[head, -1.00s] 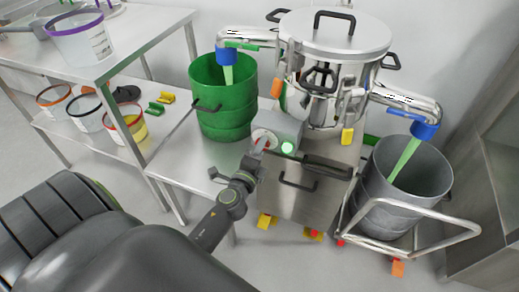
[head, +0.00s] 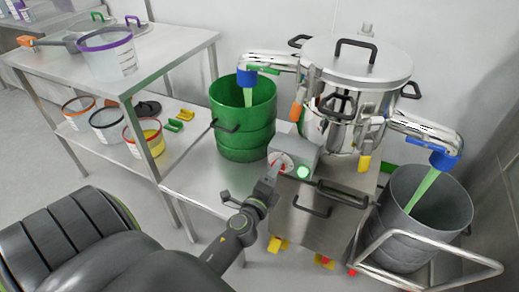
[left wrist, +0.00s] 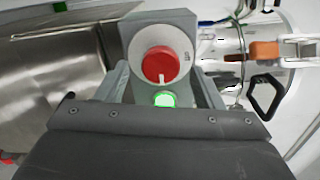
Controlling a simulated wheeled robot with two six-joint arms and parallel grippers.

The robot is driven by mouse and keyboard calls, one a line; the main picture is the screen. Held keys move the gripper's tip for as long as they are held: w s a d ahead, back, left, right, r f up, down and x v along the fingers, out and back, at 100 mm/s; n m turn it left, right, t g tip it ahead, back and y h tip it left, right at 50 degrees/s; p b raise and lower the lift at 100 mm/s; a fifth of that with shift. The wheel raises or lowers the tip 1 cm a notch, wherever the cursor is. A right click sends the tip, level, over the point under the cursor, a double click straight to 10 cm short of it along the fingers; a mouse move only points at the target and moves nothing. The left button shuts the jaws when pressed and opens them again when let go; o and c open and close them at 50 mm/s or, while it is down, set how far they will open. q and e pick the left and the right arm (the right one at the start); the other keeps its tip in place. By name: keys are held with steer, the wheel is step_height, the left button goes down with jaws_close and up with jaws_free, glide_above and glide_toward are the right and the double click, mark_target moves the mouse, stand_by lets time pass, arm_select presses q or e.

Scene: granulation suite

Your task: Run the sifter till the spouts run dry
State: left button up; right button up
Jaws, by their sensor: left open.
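The steel sifter (head: 352,64) stands at the back right with its lid on. A pale green stream (head: 247,97) falls from its left spout (head: 246,78) into a green drum (head: 245,140). Another stream (head: 422,190) falls from its right spout (head: 445,160) into a grey drum (head: 452,212). The control box (head: 312,157) has a lit green button (head: 303,172); the left wrist view shows the button (left wrist: 164,100) below a red knob (left wrist: 162,64). My left gripper (head: 275,172) is open at the knob, its fingers either side of the box's front in the wrist view. Contact is unclear. My right gripper is out of view.
A steel table (head: 150,62) at the left holds a purple-rimmed tub (head: 105,58); several smaller tubs stand on its lower shelf (head: 180,143). A tubular trolley frame (head: 440,262) surrounds the grey drum. A black handle (head: 312,205) juts from the sifter's base.

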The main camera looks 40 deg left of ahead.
arm_select(q)
steer(key=b+v, duration=0.4)
steer(key=v, duration=1.2)
steer(key=shift+s, duration=0.2)
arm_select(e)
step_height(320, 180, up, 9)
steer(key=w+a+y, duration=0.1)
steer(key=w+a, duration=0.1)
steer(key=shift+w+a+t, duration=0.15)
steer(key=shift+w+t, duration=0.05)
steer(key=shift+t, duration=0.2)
arm_select(q)
steer(key=shift+d, duration=0.15)
stand_by(2.4)
